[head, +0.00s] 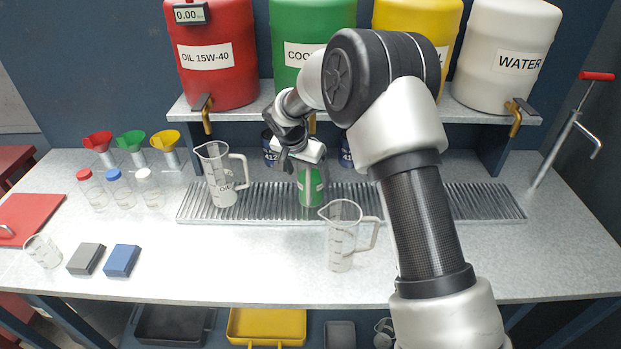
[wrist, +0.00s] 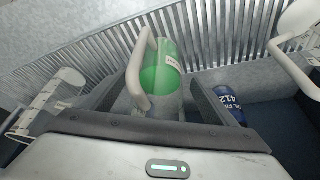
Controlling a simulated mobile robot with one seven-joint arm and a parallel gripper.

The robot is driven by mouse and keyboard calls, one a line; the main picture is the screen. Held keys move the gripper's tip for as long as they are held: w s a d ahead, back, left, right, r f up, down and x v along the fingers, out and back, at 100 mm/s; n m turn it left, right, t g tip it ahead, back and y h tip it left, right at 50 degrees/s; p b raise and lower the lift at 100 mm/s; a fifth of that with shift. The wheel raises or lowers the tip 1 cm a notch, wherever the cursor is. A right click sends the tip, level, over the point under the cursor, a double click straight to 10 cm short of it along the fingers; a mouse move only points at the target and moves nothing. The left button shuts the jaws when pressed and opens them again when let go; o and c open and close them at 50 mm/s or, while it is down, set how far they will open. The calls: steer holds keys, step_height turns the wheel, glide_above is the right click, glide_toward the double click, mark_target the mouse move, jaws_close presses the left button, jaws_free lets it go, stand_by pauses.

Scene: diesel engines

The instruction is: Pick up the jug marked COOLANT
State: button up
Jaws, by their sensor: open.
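A jug with green contents (head: 311,187) stands upright on the ribbed drip grate below the green drum. Its pale label is too small to read. In the wrist view the green jug (wrist: 166,72) and its white handle (wrist: 138,78) lie between the two dark fingers. My gripper (head: 304,158) is just above and behind the jug's top, hiding its rim in the head view. The fingers are open in the wrist view (wrist: 160,98), one on each side of the handle and jug. I cannot tell whether they touch it.
A clear jug marked OIL (head: 222,178) stands left on the grate (head: 450,203); another clear jug (head: 342,238) stands in front. Blue cans (head: 270,150) are behind. The drum shelf (head: 240,115) hangs above. The right front of the bench is clear.

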steer(key=shift+x, duration=1.2)
steer(key=c, duration=1.4)
steer(key=shift+w, duration=0.1)
steer(key=shift+c, duration=1.1)
steer(key=shift+r, duration=0.25)
